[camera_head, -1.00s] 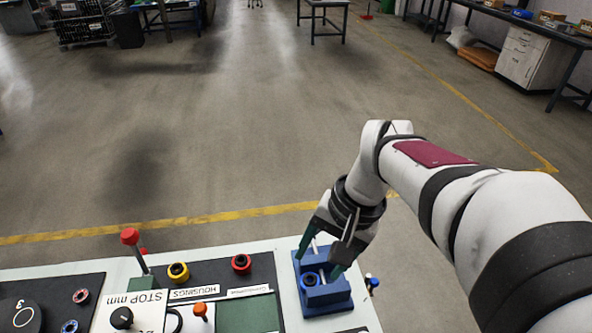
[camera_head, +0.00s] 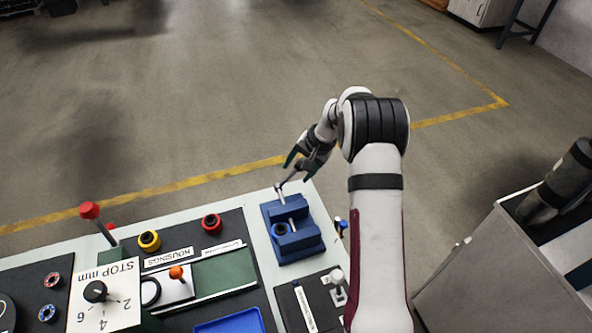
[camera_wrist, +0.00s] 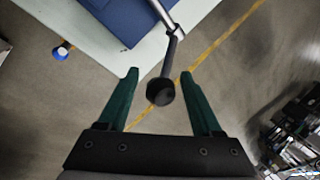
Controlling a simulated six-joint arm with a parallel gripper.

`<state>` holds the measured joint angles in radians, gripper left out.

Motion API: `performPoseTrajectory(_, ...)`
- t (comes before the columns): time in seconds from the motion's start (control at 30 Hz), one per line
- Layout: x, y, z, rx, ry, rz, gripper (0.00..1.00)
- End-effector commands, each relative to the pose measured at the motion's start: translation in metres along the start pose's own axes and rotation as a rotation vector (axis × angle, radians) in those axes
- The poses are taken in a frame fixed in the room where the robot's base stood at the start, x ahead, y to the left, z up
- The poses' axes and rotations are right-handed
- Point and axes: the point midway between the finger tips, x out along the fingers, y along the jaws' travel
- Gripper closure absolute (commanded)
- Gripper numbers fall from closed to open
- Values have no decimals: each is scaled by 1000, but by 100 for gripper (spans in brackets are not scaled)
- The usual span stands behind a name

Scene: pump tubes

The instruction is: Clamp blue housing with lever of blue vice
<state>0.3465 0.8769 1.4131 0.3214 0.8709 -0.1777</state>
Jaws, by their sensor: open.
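The blue vice (camera_head: 306,243) stands at the back right corner of the work table. The blue housing (camera_head: 280,230), a small ring, sits upright in it between the jaws. The metal lever (camera_head: 281,187) of the vice sticks out at its far end; in the wrist view its arm (camera_wrist: 170,55) ends in a dark round knob. My gripper (camera_head: 299,170) is beyond the vice, near the lever end. In the wrist view the green fingers of my gripper (camera_wrist: 158,77) are open, with the lever knob between them and not visibly touched. The vice (camera_wrist: 105,15) shows at the top there.
A blue-tipped part (camera_head: 342,224) sticks out right of the vice. Yellow (camera_head: 149,240) and red (camera_head: 211,222) rings, a red-knobbed lever (camera_head: 90,211) and a blue tray (camera_head: 232,323) are to the left. Beyond the table edge is open floor.

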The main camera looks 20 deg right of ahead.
Motion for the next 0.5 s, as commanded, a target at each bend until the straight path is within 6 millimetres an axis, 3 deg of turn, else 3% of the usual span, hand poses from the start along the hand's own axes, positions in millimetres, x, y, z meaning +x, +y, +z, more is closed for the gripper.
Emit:
performPoseTrajectory(0.13,13,0,1,0,-2,0,34)
performPoseTrajectory(0.4,15,0,0,0,-1,0,34)
performPoseTrajectory(0.5,15,0,0,0,-1,0,50)
